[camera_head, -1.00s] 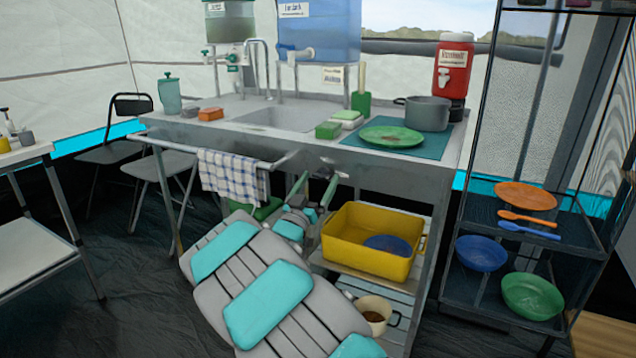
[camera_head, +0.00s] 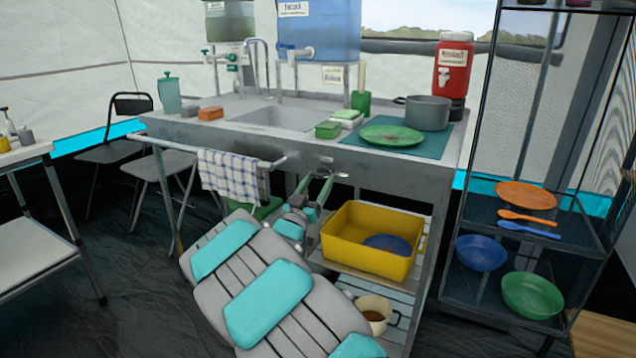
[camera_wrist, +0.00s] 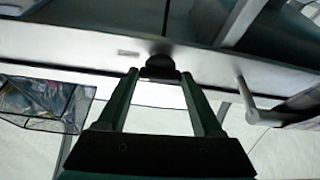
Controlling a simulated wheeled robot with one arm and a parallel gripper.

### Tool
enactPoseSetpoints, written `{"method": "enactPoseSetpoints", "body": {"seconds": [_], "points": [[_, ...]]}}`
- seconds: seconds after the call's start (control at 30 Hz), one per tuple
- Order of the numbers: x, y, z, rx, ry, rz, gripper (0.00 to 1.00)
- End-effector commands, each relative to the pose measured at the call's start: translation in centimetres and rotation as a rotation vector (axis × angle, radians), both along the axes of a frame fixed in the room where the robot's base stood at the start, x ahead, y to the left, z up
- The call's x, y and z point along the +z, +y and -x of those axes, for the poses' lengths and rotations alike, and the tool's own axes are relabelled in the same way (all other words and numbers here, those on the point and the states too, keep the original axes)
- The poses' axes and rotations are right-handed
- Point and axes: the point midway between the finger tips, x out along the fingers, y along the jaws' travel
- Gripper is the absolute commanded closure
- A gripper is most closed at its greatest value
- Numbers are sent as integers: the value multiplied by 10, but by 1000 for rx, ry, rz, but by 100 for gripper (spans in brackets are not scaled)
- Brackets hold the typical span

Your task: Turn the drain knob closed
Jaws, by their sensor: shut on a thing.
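The drain knob (camera_wrist: 160,68) is a small dark rounded knob on the pale front panel of the sink unit. It is in the middle of the wrist view, between the two dark green fingertips of my gripper (camera_wrist: 161,74). My gripper is shut on the knob. In the head view my gripper (camera_head: 322,178) is at the front panel, under the sink counter's edge.
A checked towel (camera_head: 228,177) hangs on the rail left of my gripper. A yellow tub (camera_head: 372,262) stands on the shelf below right, with a mug (camera_head: 372,312) lower down. A dark rack (camera_head: 500,200) stands at right. The sink (camera_head: 270,118) is above.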

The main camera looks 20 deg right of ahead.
Motion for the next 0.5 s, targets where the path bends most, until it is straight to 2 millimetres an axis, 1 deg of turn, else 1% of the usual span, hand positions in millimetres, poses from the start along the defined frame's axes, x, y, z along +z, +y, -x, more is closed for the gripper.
{"method": "enactPoseSetpoints", "body": {"seconds": [0.27,0.5], "points": [[-3,1,-1,1,-58,-46,88],[0,0,-1,-1,-82,-66,88]]}}
